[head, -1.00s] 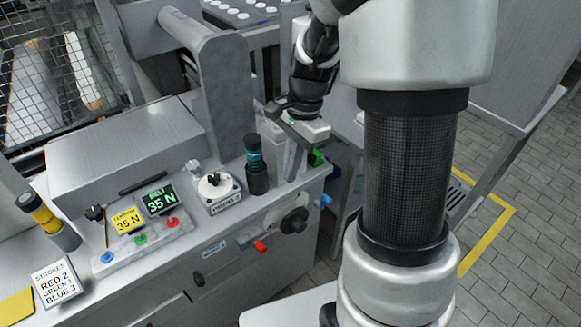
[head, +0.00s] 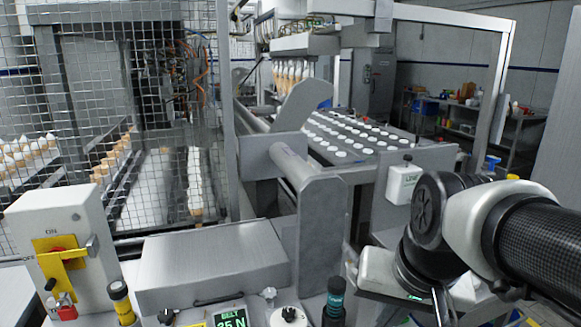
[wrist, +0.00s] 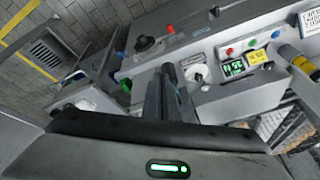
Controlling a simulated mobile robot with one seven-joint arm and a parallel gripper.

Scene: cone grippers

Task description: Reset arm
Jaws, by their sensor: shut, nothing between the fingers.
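My gripper (wrist: 166,88) shows in the wrist view with its two dark fingers together and nothing between them. It points over the grey machine's control panel, close in the picture to the dark round post, with free space above the floor to its left. In the head view my arm (head: 545,243) comes in from the right edge, bent at the wrist, with the hand (head: 380,266) low at the right of the panel. The fingertips are hard to make out there, near the bottom edge.
A white switch box (head: 403,184) stands behind my wrist. A mesh fence (head: 90,120) is at left. Open floor (wrist: 70,25) shows in the wrist view.

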